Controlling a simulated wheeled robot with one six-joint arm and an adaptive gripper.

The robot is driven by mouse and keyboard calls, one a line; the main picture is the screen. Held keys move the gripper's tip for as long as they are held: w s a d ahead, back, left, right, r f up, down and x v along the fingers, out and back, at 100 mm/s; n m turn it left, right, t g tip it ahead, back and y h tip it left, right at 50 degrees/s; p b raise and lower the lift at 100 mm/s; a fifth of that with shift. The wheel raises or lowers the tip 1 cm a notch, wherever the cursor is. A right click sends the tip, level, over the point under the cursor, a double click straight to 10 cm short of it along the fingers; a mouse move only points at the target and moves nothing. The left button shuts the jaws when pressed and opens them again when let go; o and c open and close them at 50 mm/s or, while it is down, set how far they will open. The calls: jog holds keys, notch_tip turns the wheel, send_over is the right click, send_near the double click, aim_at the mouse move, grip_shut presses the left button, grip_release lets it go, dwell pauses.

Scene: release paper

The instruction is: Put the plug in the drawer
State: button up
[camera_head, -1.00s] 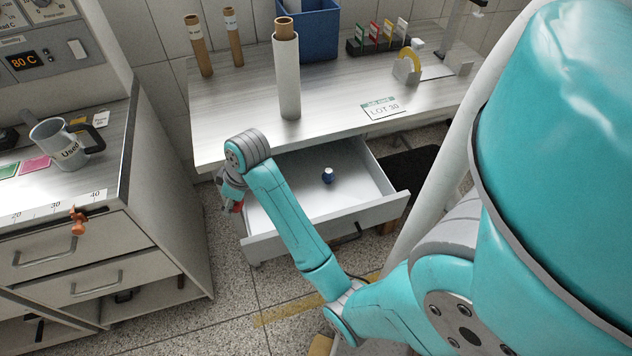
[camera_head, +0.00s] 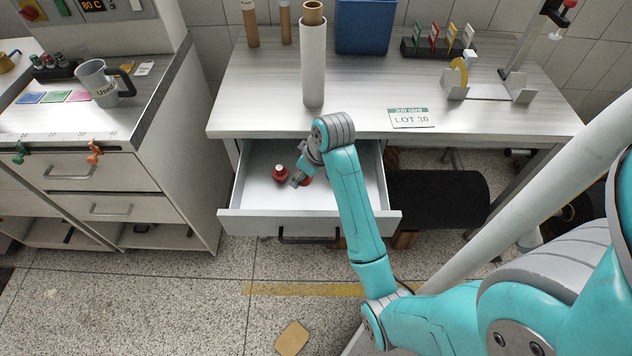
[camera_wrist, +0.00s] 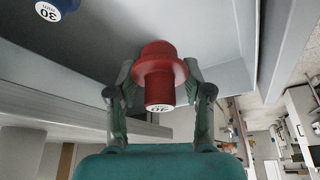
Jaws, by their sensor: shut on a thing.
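The red plug (camera_wrist: 158,75), with a round flange and a white end marked 40, is between my gripper's two fingers (camera_wrist: 160,92) in the wrist view. My gripper (camera_head: 299,179) is shut on it, inside the outline of the open drawer (camera_head: 350,190) in the head view. A red thing with a pale top (camera_head: 280,173) shows just left of the fingers there. I cannot tell if it is the held plug. A blue plug (camera_wrist: 55,8) marked 30 is at the upper left of the wrist view. I do not see it in the head view.
The drawer is under a grey table (camera_head: 270,110) with a white roll (camera_head: 314,65), a blue bin (camera_head: 366,25) and a LOT 30 card (camera_head: 411,117). A cabinet (camera_head: 125,180) with a grey mug (camera_head: 98,83) stands at the left. My arm crosses the drawer's front.

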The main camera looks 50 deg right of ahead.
aim_at(299, 196)
jog(key=shift+f, duration=4.25)
jog(key=o, duration=1.1)
jog(key=shift+f, duration=0.1)
jog(key=v, duration=1.2)
